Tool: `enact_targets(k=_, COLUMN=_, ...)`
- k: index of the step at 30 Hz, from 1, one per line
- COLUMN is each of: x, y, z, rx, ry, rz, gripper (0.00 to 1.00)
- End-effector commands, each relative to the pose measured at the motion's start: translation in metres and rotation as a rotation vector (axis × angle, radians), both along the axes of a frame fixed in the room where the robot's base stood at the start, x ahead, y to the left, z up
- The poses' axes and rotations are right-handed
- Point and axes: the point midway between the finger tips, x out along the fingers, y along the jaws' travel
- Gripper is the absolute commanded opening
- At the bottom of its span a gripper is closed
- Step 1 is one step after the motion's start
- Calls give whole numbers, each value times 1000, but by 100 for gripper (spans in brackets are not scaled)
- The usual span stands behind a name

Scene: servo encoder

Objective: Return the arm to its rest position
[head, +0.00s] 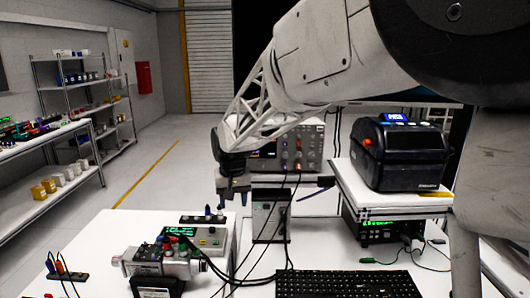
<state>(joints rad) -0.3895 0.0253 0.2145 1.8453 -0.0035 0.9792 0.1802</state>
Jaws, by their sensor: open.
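My gripper (234,190) hangs at the end of my grey arm near the middle of the head view. It points down above the white workbench (100,235) and is open, with nothing seen between its fingers. Below it stands a small box with a display (210,236). A grey servo unit (158,262) with coloured connectors sits in front of that box, apart from the gripper. My upper arm fills the top right and hides part of the background.
A black label printer (400,157) stands on a raised white shelf at right. A bench instrument (290,150) is behind the gripper. A probe rack (65,275) is at left. Open floor lies beyond.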

Motion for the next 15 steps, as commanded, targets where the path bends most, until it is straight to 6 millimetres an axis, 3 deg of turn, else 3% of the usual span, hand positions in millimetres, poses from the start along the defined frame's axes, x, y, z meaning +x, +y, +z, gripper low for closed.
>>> enact_targets(k=3, x=-22, y=-32, z=14, rx=3, ry=-13, rz=-19, gripper=52)
enact_targets(k=15, x=-103, y=-122, z=40, rx=10, ry=-51, rz=-76, gripper=52)
